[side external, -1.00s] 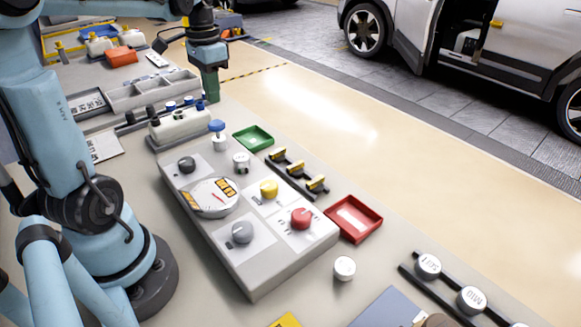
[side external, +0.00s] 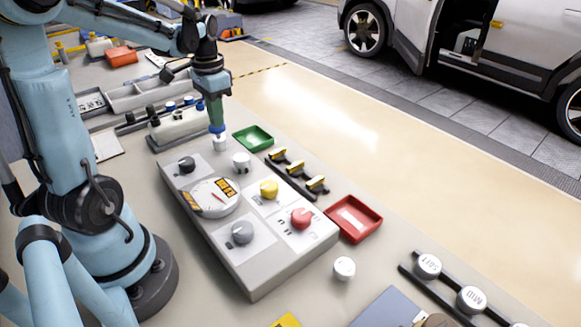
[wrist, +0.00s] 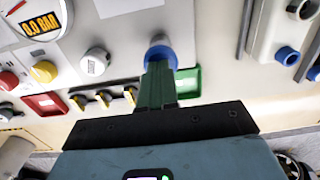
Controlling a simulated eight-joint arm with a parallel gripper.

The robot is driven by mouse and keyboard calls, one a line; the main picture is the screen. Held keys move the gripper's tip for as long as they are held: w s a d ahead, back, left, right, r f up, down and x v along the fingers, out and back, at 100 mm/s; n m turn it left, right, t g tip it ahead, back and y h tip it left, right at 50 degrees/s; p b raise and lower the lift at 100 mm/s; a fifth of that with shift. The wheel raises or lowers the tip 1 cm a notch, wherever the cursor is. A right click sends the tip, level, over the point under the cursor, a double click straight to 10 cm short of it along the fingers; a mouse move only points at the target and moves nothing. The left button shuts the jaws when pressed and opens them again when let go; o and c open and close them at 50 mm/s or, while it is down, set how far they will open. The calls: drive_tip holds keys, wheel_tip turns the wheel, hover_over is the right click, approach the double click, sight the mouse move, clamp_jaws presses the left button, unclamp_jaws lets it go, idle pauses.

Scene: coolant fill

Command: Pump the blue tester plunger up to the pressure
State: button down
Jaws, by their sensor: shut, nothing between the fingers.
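The tester is a light grey console (side external: 270,262) with a round gauge (side external: 211,198) and several knobs. The blue plunger (side external: 217,128) stands at the console's far end on a white collar (side external: 219,144). In the wrist view the blue plunger cap (wrist: 159,51) sits right at my fingertips. My gripper (side external: 216,121) is shut and empty, pointing down over the plunger, its green fingers (wrist: 156,72) hiding part of the cap. The fingertips look to be on or just above the cap; I cannot tell whether they touch. The gauge display (wrist: 40,25) reads 0.0 BAR.
A green tray (side external: 253,138) lies right of the plunger, and yellow-topped clips (side external: 297,168) stand in a black rack. A red tray (side external: 354,219) lies near the console's right edge. A white reservoir with blue caps (side external: 180,127) stands behind the plunger. A loose white cap (side external: 344,268) is in front.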

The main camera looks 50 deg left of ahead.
drive_tip(key=shift+f, duration=1.1)
drive_tip(key=shift+r, duration=0.1)
wheel_tip(320, 180, up, 14)
drive_tip(key=shift+r, duration=0.1)
idle(1.0)
wheel_tip(320, 180, up, 2)
drive_tip(key=shift+s+r, duration=0.1)
drive_tip(key=shift+r, duration=0.15)
wheel_tip(320, 180, down, 14)
idle(1.0)
